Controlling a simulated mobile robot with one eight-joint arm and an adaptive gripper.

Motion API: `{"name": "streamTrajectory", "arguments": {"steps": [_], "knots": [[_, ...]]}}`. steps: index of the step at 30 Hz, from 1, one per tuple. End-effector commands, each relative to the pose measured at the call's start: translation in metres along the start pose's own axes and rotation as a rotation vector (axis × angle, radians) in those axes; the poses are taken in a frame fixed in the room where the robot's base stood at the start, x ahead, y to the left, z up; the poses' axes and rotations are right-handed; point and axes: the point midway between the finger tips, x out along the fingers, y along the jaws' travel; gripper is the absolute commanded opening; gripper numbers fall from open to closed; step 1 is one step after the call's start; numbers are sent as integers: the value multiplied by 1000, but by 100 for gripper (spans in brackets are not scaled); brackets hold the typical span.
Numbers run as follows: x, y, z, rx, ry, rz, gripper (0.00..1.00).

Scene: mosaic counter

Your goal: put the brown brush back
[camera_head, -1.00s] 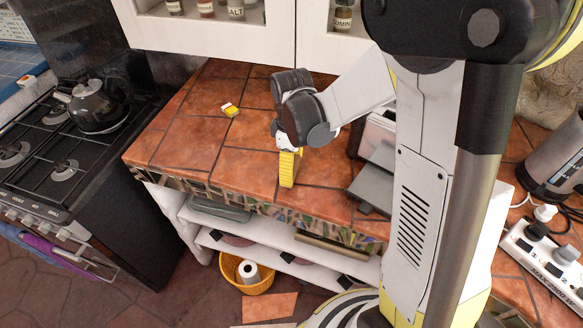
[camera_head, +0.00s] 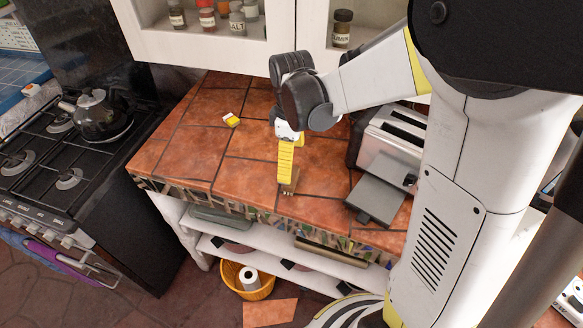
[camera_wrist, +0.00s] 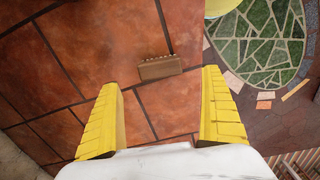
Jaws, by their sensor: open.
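The brown brush (camera_wrist: 161,68) lies on the terracotta-tiled counter near its edge. In the wrist view it shows as a small brown block with a row of light bristle tufts along its upper side. My gripper (camera_wrist: 160,88) is open and empty, with its yellow fingers on either side of the view and the brush beyond the gap between them. In the head view my gripper (camera_head: 285,180) points down over the front of the counter. The brush (camera_head: 292,183) is partly hidden there behind the yellow finger.
A toaster (camera_head: 393,138) and a grey flat-topped item (camera_head: 375,197) stand to the right of my gripper. A small yellow-and-white item (camera_head: 231,120) lies further back left. A stove with a kettle (camera_head: 98,115) is at the left. White cupboards hang above. The counter's left part is mostly clear.

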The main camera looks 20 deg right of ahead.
Motion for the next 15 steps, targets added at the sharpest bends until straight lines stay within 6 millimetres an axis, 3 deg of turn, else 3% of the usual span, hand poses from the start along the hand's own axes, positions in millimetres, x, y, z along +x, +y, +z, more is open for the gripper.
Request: {"name": "streamTrajectory", "arguments": {"steps": [3, 10, 15], "knots": [[-26, 0, 0, 0, 0, 0, 94], [-49, -2, 1, 16, 6, 8, 94], [-77, -20, 15, 166, 73, 84, 94]]}}
